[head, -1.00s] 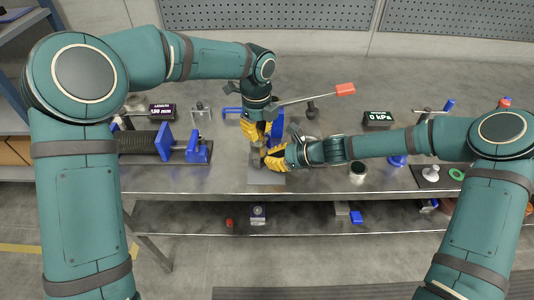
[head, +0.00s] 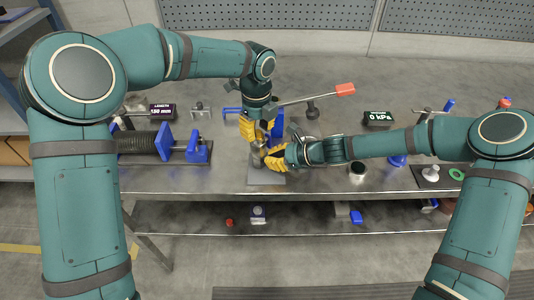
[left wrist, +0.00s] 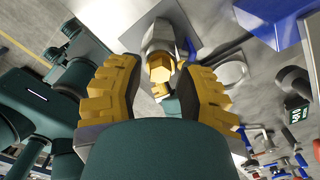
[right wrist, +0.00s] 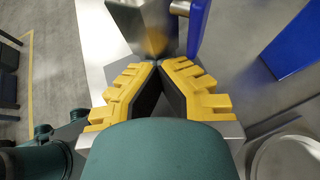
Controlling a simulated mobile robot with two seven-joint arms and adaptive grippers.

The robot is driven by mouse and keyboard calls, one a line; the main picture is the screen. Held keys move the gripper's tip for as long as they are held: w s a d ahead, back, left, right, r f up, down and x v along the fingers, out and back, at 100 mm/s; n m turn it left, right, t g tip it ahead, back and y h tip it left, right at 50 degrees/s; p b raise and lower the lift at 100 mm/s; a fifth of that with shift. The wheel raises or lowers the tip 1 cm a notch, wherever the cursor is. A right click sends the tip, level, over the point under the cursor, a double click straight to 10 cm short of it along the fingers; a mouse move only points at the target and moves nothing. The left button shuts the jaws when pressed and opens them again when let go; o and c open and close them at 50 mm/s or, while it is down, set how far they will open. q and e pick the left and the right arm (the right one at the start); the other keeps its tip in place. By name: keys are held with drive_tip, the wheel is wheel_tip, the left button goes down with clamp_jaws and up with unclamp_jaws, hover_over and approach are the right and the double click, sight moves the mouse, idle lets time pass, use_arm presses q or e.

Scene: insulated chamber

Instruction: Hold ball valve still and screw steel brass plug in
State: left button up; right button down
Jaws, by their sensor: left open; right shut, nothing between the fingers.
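The steel ball valve (head: 257,159) stands above a flat grey plate (head: 266,179) near the bench's front edge. In the left wrist view, the valve's steel body (left wrist: 158,38) shows with the hexagonal brass plug (left wrist: 160,69) at its near end. I cannot tell how deep the plug sits. My left gripper (head: 257,129) is just above the valve, fingers open on either side of the plug. My right gripper (head: 268,160) is beside the valve on its right. In the right wrist view, its fingertips (right wrist: 158,65) meet, empty, just before a steel body (right wrist: 143,25).
A long lever with a red end (head: 345,90) reaches out right of my left gripper. A blue vise-like tool (head: 196,150) lies at left. A metal cup (head: 357,171) stands at right, and a display reading 0 kPa (head: 378,118) behind it. The bench front is mostly clear.

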sight(258, 132)
use_arm(q)
drive_tip(key=shift+r, duration=3.3)
use_arm(e)
drive_tip(key=c, duration=1.4)
unclamp_jaws()
drive_tip(key=shift+o, duration=0.2)
drive_tip(key=shift+d, duration=0.1)
